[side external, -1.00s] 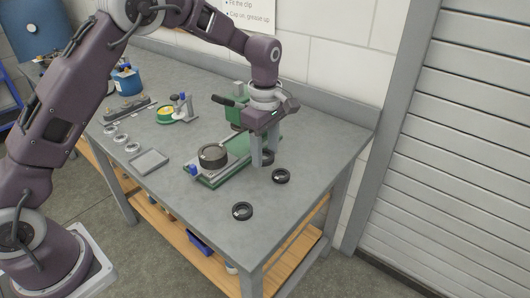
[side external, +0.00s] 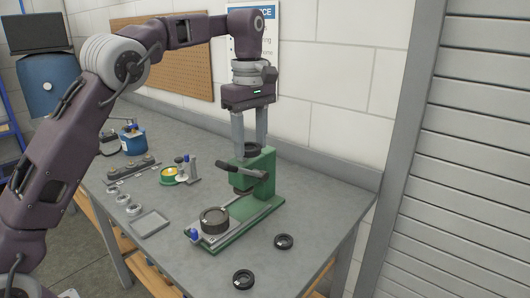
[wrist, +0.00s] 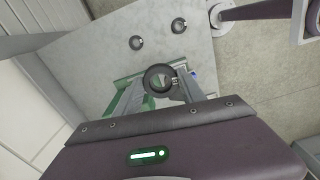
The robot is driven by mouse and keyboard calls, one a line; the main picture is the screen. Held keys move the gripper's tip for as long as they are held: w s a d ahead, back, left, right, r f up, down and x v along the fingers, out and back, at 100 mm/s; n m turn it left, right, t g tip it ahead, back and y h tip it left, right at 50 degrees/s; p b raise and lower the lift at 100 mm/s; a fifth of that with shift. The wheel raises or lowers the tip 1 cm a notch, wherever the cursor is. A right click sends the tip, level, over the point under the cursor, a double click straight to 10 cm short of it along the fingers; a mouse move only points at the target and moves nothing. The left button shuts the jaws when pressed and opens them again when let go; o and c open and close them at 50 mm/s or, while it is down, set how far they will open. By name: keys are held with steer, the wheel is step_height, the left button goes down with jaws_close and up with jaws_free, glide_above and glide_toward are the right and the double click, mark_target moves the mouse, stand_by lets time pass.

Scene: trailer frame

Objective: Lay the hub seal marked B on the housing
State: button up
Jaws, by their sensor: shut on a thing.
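My gripper (side external: 250,152) is shut on a black ring-shaped hub seal (side external: 251,147), held in the air above and behind the green press. In the wrist view the held seal (wrist: 148,77) sits between the two fingertips, and its letter cannot be read. Two other black seals, a nearer one (side external: 243,280) and a farther one (side external: 284,241), lie flat on the bench right of the press. They also show in the wrist view. The dark round housing (side external: 214,221) stands on the press's base, left of its column. The held seal is apart from the housing.
The green press (side external: 262,172) with a black-handled lever rises between my gripper and the housing. A shallow grey tray (side external: 149,224) and several pale rings (side external: 122,199) lie to the left. A yellow-green round thing (side external: 169,175) stands farther back.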

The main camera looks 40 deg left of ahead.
steer(key=s+a+m, duration=0.2)
steer(key=a+m, duration=0.3)
steer(key=a, duration=0.9)
glide_above(215, 217)
step_height(215, 217, down, 17)
steer(key=shift+f, duration=3.05)
steer(key=shift+f, duration=0.5)
steer(key=o, duration=1.8)
